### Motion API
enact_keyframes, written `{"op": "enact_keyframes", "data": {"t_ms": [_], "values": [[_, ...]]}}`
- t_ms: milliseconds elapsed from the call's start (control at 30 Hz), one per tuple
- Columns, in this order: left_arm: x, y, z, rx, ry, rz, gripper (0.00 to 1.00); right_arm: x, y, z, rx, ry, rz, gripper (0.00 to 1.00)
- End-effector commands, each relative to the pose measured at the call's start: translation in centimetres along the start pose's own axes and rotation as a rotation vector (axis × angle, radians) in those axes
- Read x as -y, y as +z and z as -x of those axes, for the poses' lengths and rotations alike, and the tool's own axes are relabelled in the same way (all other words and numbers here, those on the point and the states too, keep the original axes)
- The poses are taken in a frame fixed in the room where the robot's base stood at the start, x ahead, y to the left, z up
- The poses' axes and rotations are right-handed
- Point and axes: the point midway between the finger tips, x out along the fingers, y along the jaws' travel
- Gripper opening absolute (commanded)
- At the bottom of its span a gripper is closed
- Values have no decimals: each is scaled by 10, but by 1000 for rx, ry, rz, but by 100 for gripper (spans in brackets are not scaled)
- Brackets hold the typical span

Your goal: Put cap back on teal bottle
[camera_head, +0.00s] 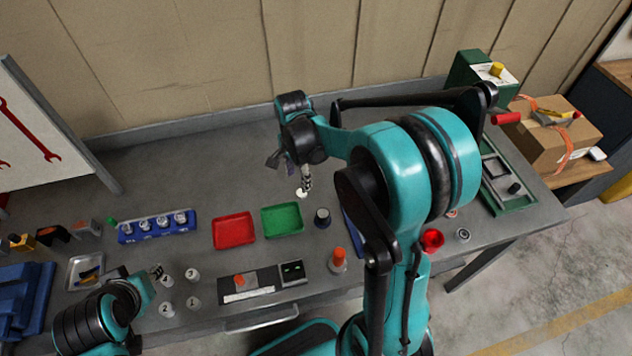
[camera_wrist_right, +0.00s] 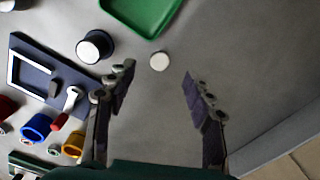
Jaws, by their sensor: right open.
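A small round white cap (camera_wrist_right: 159,61) lies on the table in the right wrist view, between and just beyond the fingertips of my right gripper (camera_wrist_right: 158,76). In the head view the cap (camera_head: 300,193) shows as a small pale spot below my right gripper (camera_head: 290,170). The right gripper is open and empty, its fingers wide apart. A short dark, bluish bottle (camera_wrist_right: 95,46) with a pale top stands left of the cap; it also shows in the head view (camera_head: 322,218). No clearly teal bottle shows. My left gripper (camera_head: 157,272) is low at the left; its fingers are unclear.
A green tray (camera_head: 283,219) and a red tray (camera_head: 234,231) lie near the bottle. A blue rack (camera_head: 157,227) and several numbered white pieces are further left. An orange-topped bottle (camera_head: 338,260) stands near the front edge. The back left of the table is clear.

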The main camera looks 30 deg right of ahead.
Motion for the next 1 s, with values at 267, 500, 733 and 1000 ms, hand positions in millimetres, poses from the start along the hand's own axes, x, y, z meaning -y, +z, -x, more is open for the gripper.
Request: {"op": "enact_keyframes", "data": {"t_ms": [267,500,733,1000], "values": [[0,-1,1,0,0,0,31,1,-1,-2,3,10,-25,52],[0,1,-1,0,0,0,31,2,-2,-8,2,9,-24,52],[0,4,-6,0,0,0,31,2,-2,-29,2,9,-23,52],[0,4,-6,0,0,0,31,1,-2,-29,2,9,-23,52]]}}
